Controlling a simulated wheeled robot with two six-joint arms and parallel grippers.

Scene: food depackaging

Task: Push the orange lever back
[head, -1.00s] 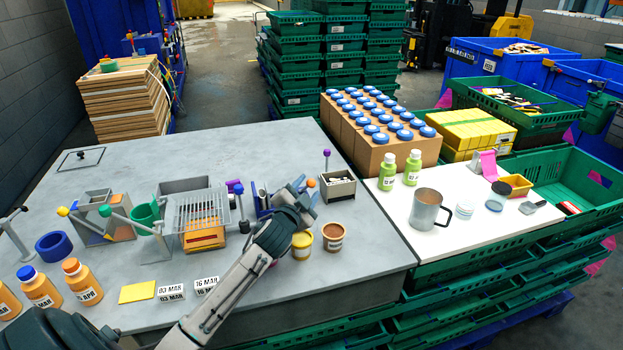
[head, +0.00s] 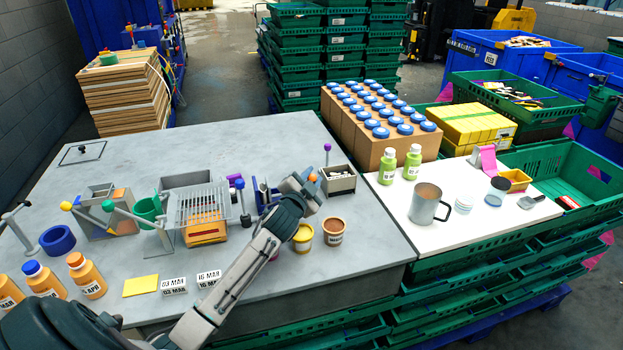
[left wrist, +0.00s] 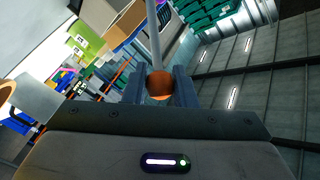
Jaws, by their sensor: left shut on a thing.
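The orange ball knob of the lever (head: 312,177) shows at the tip of my left gripper (head: 306,184), just left of the small grey bin. In the left wrist view the knob (left wrist: 160,86) sits between the two dark fingers of the gripper (left wrist: 159,90). The gripper is shut on it. A grey lever rod (left wrist: 153,35) runs from the knob to the top of that view. The lever's base is hidden behind my left gripper and forearm in the head view. My right gripper is not in view.
A grey bin (head: 340,188) with a purple-knobbed rod stands right beside the gripper. A yellow cup (head: 302,240) and a brown cup (head: 334,232) stand in front. A blue fixture (head: 262,197) and a wire rack (head: 200,208) are at left.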

